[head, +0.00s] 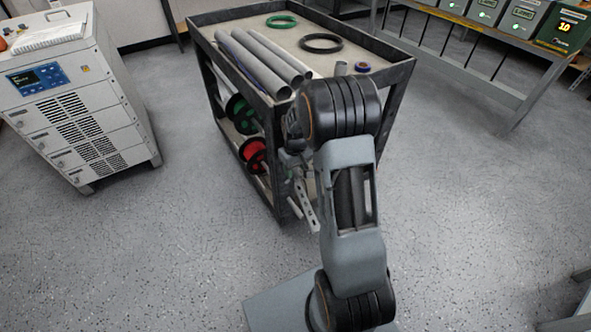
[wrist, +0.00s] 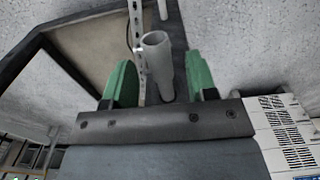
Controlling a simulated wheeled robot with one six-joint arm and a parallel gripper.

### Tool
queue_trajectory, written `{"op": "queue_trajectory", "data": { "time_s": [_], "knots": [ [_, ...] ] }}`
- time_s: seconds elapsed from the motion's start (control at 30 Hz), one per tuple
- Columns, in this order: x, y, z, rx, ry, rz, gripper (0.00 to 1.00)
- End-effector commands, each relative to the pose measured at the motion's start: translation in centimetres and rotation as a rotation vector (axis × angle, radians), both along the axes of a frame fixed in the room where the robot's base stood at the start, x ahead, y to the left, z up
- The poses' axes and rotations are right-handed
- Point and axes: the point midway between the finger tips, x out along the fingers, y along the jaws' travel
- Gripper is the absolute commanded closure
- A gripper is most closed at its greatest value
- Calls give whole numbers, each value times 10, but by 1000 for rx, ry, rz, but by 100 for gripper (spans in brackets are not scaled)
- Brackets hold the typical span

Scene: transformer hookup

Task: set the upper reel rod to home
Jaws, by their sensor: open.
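In the wrist view, a pale grey, round, hollow-ended rod (wrist: 157,62) stands between the two green fingers of my gripper (wrist: 161,70). It looks like the upper reel rod, but I cannot be sure. The fingers are open, one on each side, with gaps showing between them and the rod. A perforated metal strip (wrist: 138,22) is behind the rod; it also hangs at the cart's near corner in the head view (head: 306,205). My arm hides most of the gripper and rod in the head view.
The dark-framed cart (head: 393,74) carries several grey tubes (head: 262,62), a green ring (head: 282,21) and a black ring (head: 321,43). A green reel (head: 241,114) and red reel (head: 253,154) are on its side.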

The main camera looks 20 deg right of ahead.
Motion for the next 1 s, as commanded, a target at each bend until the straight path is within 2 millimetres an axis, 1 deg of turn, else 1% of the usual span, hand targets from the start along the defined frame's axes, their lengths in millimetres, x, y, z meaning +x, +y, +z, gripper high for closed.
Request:
{"op": "queue_trajectory", "data": {
  "time_s": [0.03, 0.3, 0.5, 0.6, 0.7, 0.83, 1.0],
  "knots": [
    [1, 0, 11, -1, -3, 1, 48],
    [1, 0, 68, -1, -5, 0, 48],
    [1, 0, 102, -1, -4, 0, 48],
    [1, 0, 113, -1, -4, 0, 48],
    [0, 0, 121, -1, -2, 0, 48],
    [0, 0, 126, 0, -2, 0, 48],
    [0, 0, 128, -1, -2, 0, 48]
  ]
}}
